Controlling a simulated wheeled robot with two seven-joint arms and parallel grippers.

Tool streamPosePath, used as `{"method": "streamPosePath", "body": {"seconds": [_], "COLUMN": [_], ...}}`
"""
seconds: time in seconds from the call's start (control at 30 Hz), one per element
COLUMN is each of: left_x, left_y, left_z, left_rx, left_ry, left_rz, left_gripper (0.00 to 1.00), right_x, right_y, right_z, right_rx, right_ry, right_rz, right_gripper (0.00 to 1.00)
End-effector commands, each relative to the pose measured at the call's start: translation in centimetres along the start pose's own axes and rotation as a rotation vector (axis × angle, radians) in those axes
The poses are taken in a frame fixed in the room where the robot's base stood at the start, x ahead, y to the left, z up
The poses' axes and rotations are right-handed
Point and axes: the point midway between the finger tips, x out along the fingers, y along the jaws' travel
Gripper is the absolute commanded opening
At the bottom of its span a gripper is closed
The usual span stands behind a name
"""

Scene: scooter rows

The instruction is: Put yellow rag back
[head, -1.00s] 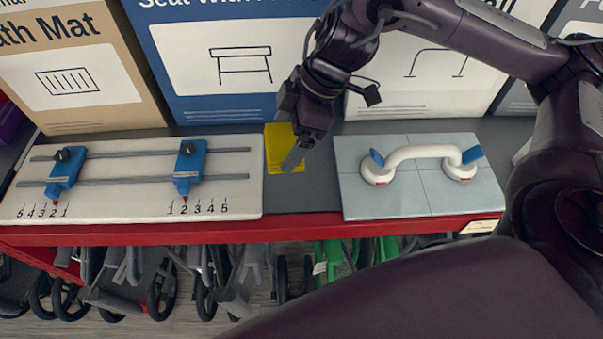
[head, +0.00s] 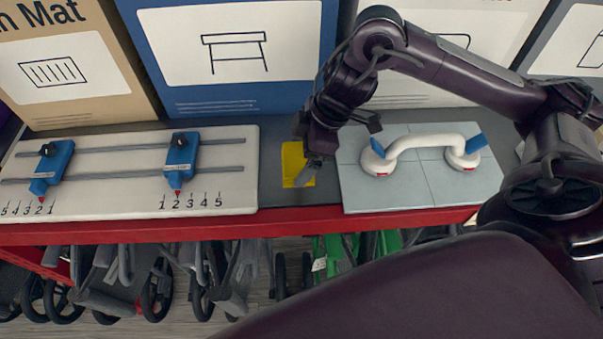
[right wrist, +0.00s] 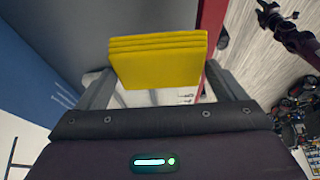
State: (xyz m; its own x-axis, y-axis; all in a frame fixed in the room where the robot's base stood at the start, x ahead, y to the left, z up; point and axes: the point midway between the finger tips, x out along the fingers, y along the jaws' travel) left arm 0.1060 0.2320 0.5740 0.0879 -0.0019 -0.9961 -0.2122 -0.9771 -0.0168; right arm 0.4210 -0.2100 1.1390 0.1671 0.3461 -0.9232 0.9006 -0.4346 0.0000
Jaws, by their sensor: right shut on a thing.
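My right gripper (head: 308,172) is shut on a folded yellow rag (head: 298,164). The rag is over the bare grey shelf strip between the white rail board and the tiled board. In the right wrist view the rag (right wrist: 158,60) shows as several stacked folds between the two fingers. I cannot tell whether it touches the shelf. My left gripper is not in the head view. A dark arm part, seemingly my left gripper (right wrist: 275,18), shows small in the right wrist view, its jaws unclear.
A white board (head: 100,205) with rails and blue sliders stands left of the rag. A tiled board (head: 360,195) with a white grab handle (head: 425,143) is close on the right. Large boxes (head: 235,95) stand behind. The red shelf edge (head: 270,222) is in front, with scooters below.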

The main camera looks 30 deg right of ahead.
Motion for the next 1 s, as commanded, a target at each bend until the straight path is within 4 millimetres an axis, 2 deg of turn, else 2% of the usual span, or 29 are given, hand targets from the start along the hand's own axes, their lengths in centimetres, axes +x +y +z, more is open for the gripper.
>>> {"method": "streamPosePath", "body": {"seconds": [0.07,0.27,0.5,0.77,0.8,0.87,1.0], "left_x": [-0.2,-0.6,-1.1,-1.1,-1.1,-1.1,-1.1], "left_y": [0.0,0.0,0.1,0.1,0.1,0.1,0.1], "left_z": [0.0,-0.1,-0.3,-0.3,-0.3,-0.3,-0.4], "left_rx": [0.0,0.001,0.002,0.002,0.002,0.002,0.002], "left_ry": [0.0,0.001,0.003,0.004,0.004,0.004,0.004], "left_rz": [0.0,0.0,0.001,0.001,0.001,0.001,0.001], "left_gripper": [0.36,0.36,0.36,0.36,0.36,0.36,0.36], "right_x": [1.1,2.6,5.7,6.1,6.1,6.1,6.1], "right_y": [0.0,0.0,0.0,0.0,0.0,0.0,0.0], "right_z": [0.6,1.1,2.4,2.5,2.6,2.6,2.5], "right_rx": [0.003,0.002,0.001,0.0,0.0,0.0,0.0], "right_ry": [-0.002,0.0,0.0,0.0,0.0,0.0,0.0], "right_rz": [-0.001,0.0,0.0,0.001,0.001,0.001,0.001], "right_gripper": [0.72,0.72,0.72,0.72,0.95,1.0,1.0]}}
